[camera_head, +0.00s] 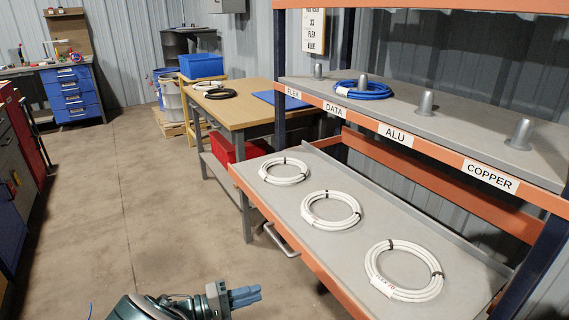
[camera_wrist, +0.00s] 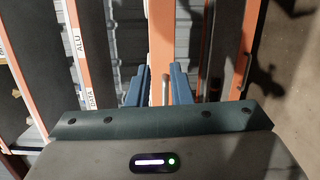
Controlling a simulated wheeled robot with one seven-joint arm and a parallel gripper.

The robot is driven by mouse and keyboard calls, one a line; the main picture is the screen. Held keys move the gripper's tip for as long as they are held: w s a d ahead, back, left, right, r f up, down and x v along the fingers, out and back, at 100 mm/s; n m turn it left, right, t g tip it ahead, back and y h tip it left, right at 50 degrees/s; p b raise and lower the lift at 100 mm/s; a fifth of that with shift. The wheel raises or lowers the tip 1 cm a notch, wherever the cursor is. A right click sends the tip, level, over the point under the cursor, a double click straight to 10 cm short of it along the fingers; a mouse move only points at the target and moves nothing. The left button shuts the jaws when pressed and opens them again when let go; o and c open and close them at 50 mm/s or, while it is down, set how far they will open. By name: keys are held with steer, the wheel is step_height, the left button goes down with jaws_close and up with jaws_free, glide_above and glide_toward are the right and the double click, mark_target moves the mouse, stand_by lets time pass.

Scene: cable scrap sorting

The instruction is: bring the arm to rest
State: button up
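My gripper (camera_head: 256,296) is low at the bottom of the head view, in front of the shelf rack and apart from it. In the wrist view its two blue fingers (camera_wrist: 160,72) stand apart with a gap between them, and nothing is held. A thin grey bar (camera_wrist: 165,88) shows beyond the gap. Three white cable coils, the left (camera_head: 285,171), the middle (camera_head: 330,209) and the right (camera_head: 404,270), lie flat on the lower grey shelf (camera_head: 370,212). A blue cable coil (camera_head: 378,91) lies around a post on the upper shelf (camera_head: 455,124).
The upper shelf carries labels FLEX, DATA, ALU and COPPER with grey posts. A metal handle (camera_head: 280,240) juts from the lower shelf's front. A workbench (camera_head: 245,109) with a black coil (camera_head: 220,94) stands behind. Open floor (camera_head: 130,210) lies to the left.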

steer(key=s+d+r+m+g+y+p, duration=0.35)
steer(key=d+r+g+y+p, duration=0.5)
steer(key=d+r, duration=0.9)
steer(key=s+d+r+m+t+y+p, duration=0.1)
steer(key=s+d+r+t+y+p, duration=0.1)
steer(key=r, duration=0.7)
steer(key=s+d+r+t+y+p, duration=0.3)
steer(key=s+r+y+p, duration=0.3)
steer(key=s+r+p, duration=0.2)
steer(key=s+d+r, duration=0.1)
steer(key=s+r, duration=0.1)
steer(key=s, duration=0.1)
steer(key=shift+s+r+m, duration=0.15)
steer(key=shift+r+m, duration=0.05)
steer(key=shift+m, duration=0.15)
